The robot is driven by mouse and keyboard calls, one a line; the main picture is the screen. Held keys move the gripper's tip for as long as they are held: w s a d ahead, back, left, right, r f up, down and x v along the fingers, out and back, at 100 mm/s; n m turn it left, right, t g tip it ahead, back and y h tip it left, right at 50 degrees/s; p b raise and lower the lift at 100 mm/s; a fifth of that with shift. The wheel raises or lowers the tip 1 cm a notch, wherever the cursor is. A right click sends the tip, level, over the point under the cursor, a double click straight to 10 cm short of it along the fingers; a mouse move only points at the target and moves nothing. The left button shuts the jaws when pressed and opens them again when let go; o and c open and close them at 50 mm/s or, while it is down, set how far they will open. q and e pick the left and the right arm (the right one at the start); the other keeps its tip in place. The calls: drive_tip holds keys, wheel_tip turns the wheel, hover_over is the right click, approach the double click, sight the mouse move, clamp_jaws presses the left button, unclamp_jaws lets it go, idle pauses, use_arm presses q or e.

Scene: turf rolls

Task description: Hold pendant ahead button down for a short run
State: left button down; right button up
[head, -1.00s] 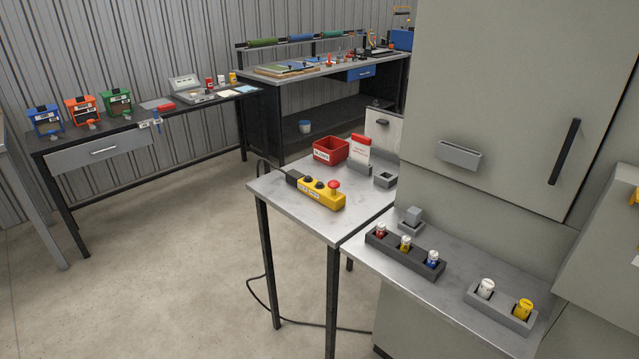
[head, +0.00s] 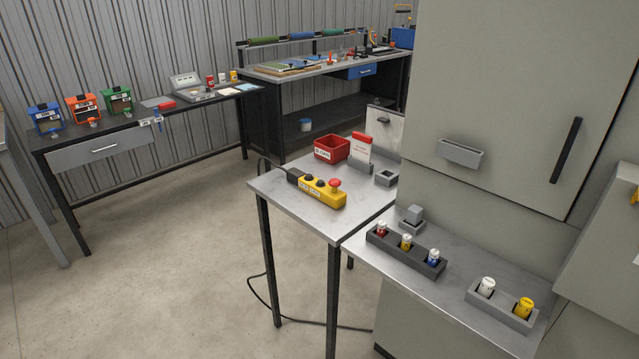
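The yellow pendant (head: 325,194) lies on the small grey table (head: 291,203) in the middle of the head view. It has two dark buttons (head: 313,180) on its top and a red mushroom button (head: 335,184) at its right end. Its labels are too small to read, so I cannot tell which dark button is ahead. A dark cable leaves its left end and hangs down to the floor. Neither of my grippers is in view, and nothing touches the pendant.
A red bin (head: 332,149), a card stand (head: 361,152) and a grey square holder (head: 387,178) stand behind the pendant. A dark rack (head: 404,252) with small bottles sits on the adjoining counter beside a tall cabinet (head: 500,100). The floor at left is clear.

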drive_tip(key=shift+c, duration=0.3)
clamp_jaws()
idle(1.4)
